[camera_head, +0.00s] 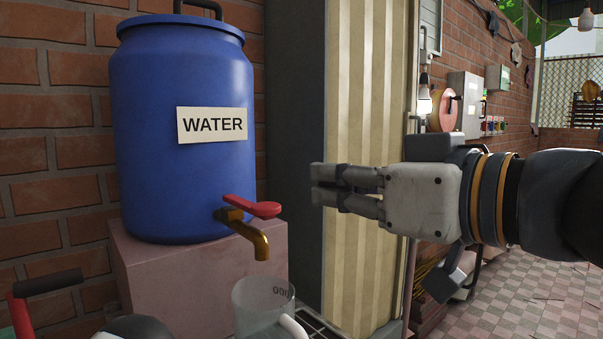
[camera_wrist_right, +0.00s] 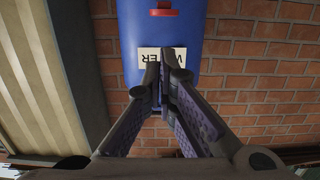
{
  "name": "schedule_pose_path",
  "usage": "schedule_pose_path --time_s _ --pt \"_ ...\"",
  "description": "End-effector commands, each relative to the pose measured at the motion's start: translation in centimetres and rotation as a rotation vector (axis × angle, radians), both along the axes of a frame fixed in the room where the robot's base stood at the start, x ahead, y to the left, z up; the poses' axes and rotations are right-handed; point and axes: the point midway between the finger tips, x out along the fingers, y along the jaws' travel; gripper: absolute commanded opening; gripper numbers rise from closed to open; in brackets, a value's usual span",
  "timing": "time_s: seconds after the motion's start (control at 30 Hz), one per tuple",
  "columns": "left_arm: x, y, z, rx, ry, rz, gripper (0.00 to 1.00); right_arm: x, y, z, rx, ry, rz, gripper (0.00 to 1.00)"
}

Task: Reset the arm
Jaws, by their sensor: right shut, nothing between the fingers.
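My right gripper (camera_head: 318,184) is shut and empty, held in the air to the right of the blue water barrel (camera_head: 185,100). Its fingers point left toward the barrel, with a clear gap. In the right wrist view the closed fingertips (camera_wrist_right: 168,62) show in front of the barrel (camera_wrist_right: 215,35) and its label. The barrel has a brass tap (camera_head: 258,243) with a red handle (camera_head: 262,209).
A clear measuring jug (camera_head: 262,300) stands below the tap. The barrel rests on a pinkish block (camera_head: 165,275) against a brick wall. A corrugated panel (camera_head: 365,90) stands behind my right gripper. Tiled floor (camera_head: 530,300) lies open at the right.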

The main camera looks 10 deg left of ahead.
Motion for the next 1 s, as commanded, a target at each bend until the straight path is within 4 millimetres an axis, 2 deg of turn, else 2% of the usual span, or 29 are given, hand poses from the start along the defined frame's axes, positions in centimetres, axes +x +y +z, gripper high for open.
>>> schedule_pose_path --time_s 0.13,0.47,0.57,0.67,0.7,0.77,0.8,0.87,0.9,0.97,1.0 --pt "0.4 0.0 0.3 0.000 -0.013 0.000 0.99 -1.0 -1.1 0.3 0.001 -0.002 0.000 0.00" --pt "0.3 0.0 0.3 0.000 -0.012 0.000 0.99 -1.0 -1.3 0.1 0.001 0.001 0.001 0.00" --pt "0.4 0.0 0.3 0.000 -0.012 0.000 0.99 -0.6 -1.2 -1.8 -0.011 0.043 -0.007 0.00" --pt "0.4 0.0 0.3 0.000 -0.012 0.000 0.99 0.4 -1.3 -8.6 -0.048 0.204 -0.039 0.00" --pt "0.4 0.0 0.3 0.000 -0.012 0.000 0.99 0.6 -1.5 -12.5 -0.072 0.293 -0.060 0.00" --pt "0.4 0.0 0.3 0.000 -0.013 0.000 0.99 0.3 -2.1 -18.6 -0.107 0.433 -0.098 0.00" --pt "0.4 0.0 0.3 0.000 -0.013 0.000 0.99 -0.3 -2.7 -22.6 -0.132 0.524 -0.125 0.00" --pt "0.4 0.0 0.3 0.000 -0.014 0.000 0.99 -1.9 -3.9 -28.3 -0.174 0.656 -0.167 0.00" --pt "0.4 0.0 0.4 0.000 -0.014 0.000 0.99 -3.3 -4.8 -32.0 -0.203 0.741 -0.197 0.00" --pt "0.4 0.0 0.4 0.000 -0.015 0.000 0.99 -5.9 -6.5 -37.1 -0.250 0.868 -0.245 0.00" --pt "0.4 0.0 0.4 0.000 -0.015 0.000 0.99 -7.9 -7.8 -40.3 -0.285 0.950 -0.280 0.00"
